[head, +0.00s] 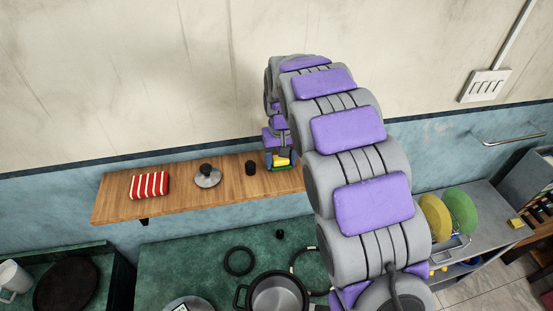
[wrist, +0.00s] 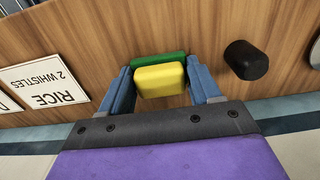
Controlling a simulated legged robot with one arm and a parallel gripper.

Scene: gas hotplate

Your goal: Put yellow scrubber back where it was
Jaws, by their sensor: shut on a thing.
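The yellow scrubber with a green layer (wrist: 159,80) is between the two blue fingers of my gripper (wrist: 161,85) in the wrist view. My gripper is shut on it. In the head view the scrubber (head: 282,161) shows at the end of my arm, at the wooden shelf (head: 225,188). Whether the scrubber touches the shelf I cannot tell. My gripper (head: 281,163) in the head view is partly hidden by my arm, which also covers the right end of the shelf.
A small black cylinder (head: 250,167) stands close to the left of my gripper; it is also in the wrist view (wrist: 246,60). A lid (head: 207,177) and a red striped cloth (head: 149,185) lie further left. A sign reading RICE (wrist: 45,82) shows in the wrist view. A pot (head: 277,293) stands below.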

